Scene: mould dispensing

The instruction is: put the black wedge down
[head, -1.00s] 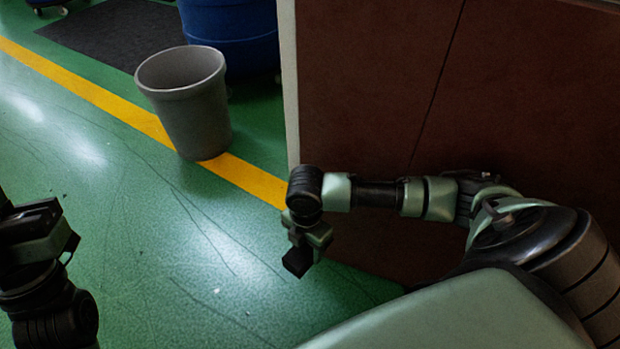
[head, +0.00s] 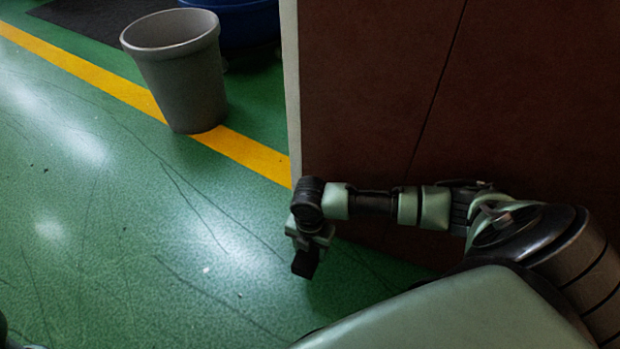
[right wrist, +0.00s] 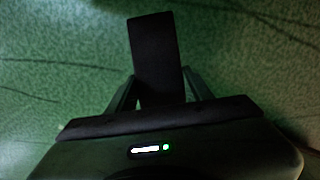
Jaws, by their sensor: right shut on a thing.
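The black wedge (right wrist: 157,55) is held between the two fingers of my right gripper (right wrist: 158,92) in the right wrist view, and it points away from the palm. In the head view the wedge (head: 305,262) is a small dark block below my right gripper (head: 309,246). My right gripper is shut on it. Green floor shows around the wedge, and the gap between them is hard to judge. My left gripper is not in view; only a sliver of dark arm shows at the lower left edge.
A grey bin (head: 180,75) stands on the yellow floor line (head: 255,156). A blue drum (head: 240,22) and a dark mat (head: 95,22) are behind it. A tall brown panel (head: 370,90) stands close behind my right arm. The green floor (head: 110,230) at left is clear.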

